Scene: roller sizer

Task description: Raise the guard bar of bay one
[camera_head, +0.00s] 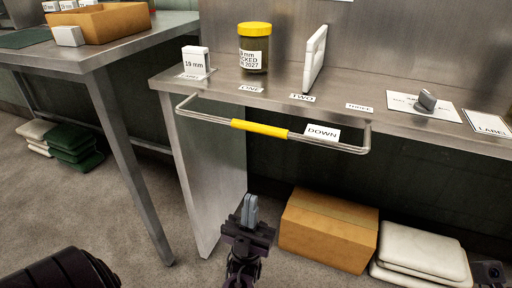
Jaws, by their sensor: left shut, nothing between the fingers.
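The guard bar (196,113) is a thin metal loop that sticks out in front of the steel shelf's edge. It has a yellow grip sleeve (259,128) and a white tag reading DOWN (322,133). The bar is lowered, roughly level with the shelf edge. Shelf labels read ONE (251,89), TWO (302,98) and THREE (359,107). My left gripper (250,208) is shut and empty, below the yellow sleeve in the picture and apart from it.
On the shelf (225,82) stand a yellow-lidded jar (254,50), a 19 mm box (195,61), an upright white panel (315,58) and a grey knob-like piece (427,99). A cardboard box (328,229) and white sacks (420,254) lie below. A table (95,55) stands left.

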